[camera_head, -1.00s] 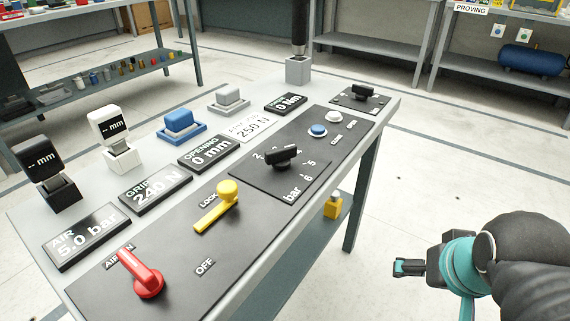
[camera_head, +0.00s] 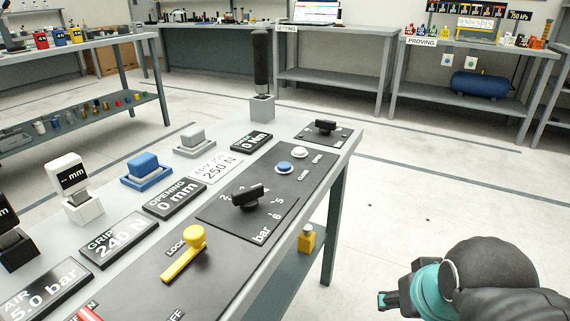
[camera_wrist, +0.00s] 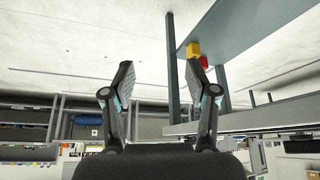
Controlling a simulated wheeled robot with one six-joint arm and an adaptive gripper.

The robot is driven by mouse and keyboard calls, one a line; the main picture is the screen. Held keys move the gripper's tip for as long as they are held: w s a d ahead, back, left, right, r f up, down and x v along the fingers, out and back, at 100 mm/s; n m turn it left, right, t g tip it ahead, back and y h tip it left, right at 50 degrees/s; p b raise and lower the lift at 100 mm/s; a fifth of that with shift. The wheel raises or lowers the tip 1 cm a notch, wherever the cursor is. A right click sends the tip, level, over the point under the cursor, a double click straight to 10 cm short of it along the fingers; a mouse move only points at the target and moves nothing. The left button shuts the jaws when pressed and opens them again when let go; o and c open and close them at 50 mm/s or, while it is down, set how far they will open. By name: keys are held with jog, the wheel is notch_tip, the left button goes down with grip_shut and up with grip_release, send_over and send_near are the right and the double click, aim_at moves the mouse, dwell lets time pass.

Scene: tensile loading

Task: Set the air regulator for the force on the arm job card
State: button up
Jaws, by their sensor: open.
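The air regulator is a black knob (camera_head: 247,195) on a dark panel with a bar scale showing 2, 5 and 6. The arm job card (camera_head: 216,170) is white and reads 250 N. The AIR display (camera_head: 45,288) reads 5.0 bar, partly cut off at the left edge. The GRIP display (camera_head: 118,238) reads 240 N. My gripper (camera_head: 384,300) is off the bench's right side, apart from the knob. The wrist view shows its two fingers (camera_wrist: 160,82) spread with nothing between them.
A yellow lever (camera_head: 184,252) marked LOCK stands near the knob. Blue (camera_head: 284,167) and white (camera_head: 300,152) buttons and another black knob (camera_head: 325,127) lie beyond. A yellow block (camera_head: 307,238) sits on the lower shelf. Open floor lies right of the bench.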

grip_shut()
dwell(1.1)
